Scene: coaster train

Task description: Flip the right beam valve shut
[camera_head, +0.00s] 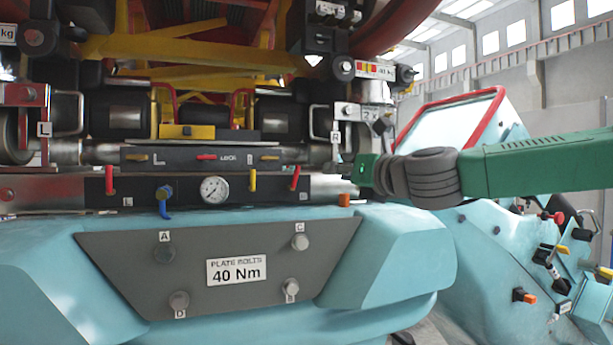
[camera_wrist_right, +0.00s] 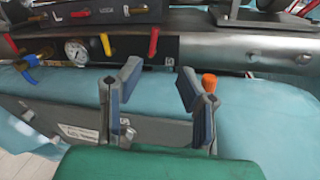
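A dark valve panel (camera_head: 235,190) with a round gauge (camera_head: 214,190) runs across the front of the machine. At its right end, beside a small label that looks like R, is a red lever (camera_head: 294,178), which I take for the right beam valve. This lever stands up, slightly tilted, and also shows in the right wrist view (camera_wrist_right: 153,42). My right gripper (camera_wrist_right: 158,82) is open and empty, with its fingers spread below and in front of the lever, not touching it. In the head view its fingers are hard to make out beside the panel's right end. My left gripper is not in view.
A yellow lever (camera_head: 252,180) stands just left of the red one. A blue lever (camera_head: 163,201) and another red lever (camera_head: 109,180) are farther left. An orange knob (camera_head: 344,199) sits near the panel's right end. The teal housing (camera_head: 400,255) bulges out below.

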